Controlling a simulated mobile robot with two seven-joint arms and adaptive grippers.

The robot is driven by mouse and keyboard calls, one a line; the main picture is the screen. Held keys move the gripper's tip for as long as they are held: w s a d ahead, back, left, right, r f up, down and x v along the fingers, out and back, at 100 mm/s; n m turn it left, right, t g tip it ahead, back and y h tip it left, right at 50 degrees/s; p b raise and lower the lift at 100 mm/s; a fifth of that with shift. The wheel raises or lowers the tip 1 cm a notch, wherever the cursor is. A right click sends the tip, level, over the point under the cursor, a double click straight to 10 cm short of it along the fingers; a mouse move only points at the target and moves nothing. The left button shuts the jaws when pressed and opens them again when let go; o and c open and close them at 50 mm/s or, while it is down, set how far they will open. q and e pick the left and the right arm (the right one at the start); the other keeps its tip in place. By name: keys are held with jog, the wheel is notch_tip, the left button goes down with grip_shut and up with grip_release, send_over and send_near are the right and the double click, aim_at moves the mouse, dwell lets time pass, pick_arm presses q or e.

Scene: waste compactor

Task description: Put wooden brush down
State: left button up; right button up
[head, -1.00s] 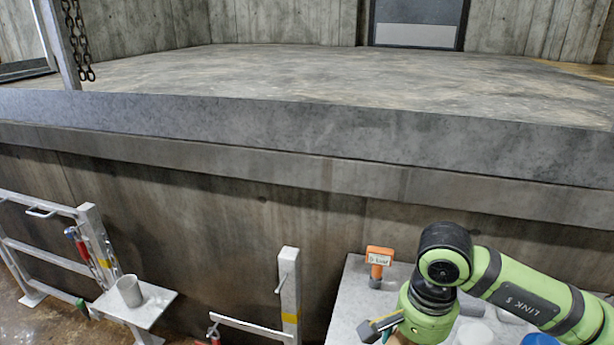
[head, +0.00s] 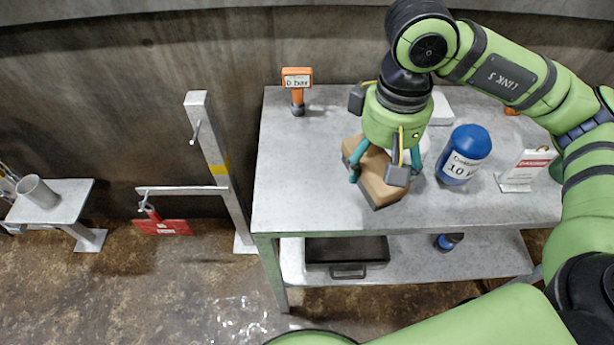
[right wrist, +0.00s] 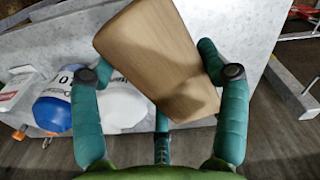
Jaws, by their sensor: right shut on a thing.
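The wooden brush (head: 377,192) is a tan wooden block with a dark underside, over the front part of the grey metal table (head: 290,190). My right gripper (head: 380,174) points down and is shut on it, with teal fingers on either side. In the right wrist view the brush (right wrist: 165,55) lies tilted between the fingers, its broad wooden face toward the camera. I cannot tell whether its underside touches the tabletop. My left gripper is not in view.
On the table stand an orange gauge (head: 297,88) at the back left, a blue-topped container (head: 465,153) right of the gripper and a white sign (head: 523,168). A dark case (head: 346,256) lies on the lower shelf. The tabletop's left part is clear.

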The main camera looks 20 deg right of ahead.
jog(key=shift+w+a+f, duration=0.2)
jog(key=shift+a, duration=0.05)
jog(key=w+a+f, duration=0.2)
jog(key=w+a+f+p, duration=0.1)
jog(key=w+a, duration=0.1)
jog(key=w+a+f+p, duration=0.1)
jog(key=w+a+f, duration=0.1)
jog(key=w, duration=0.1)
jog(key=shift+a+f, duration=0.35)
jog(key=shift+w+a+f, duration=0.2)
jog(key=shift+w+f, duration=0.05)
jog(key=shift+w, duration=0.05)
notch_tip(320, 180, down, 4)
jog(key=shift+r+p, duration=0.1)
jog(key=shift+p, duration=0.65)
jog(key=shift+f, duration=0.2)
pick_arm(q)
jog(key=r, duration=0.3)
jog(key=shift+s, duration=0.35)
pick_arm(e)
jog(key=shift+w, duration=0.1)
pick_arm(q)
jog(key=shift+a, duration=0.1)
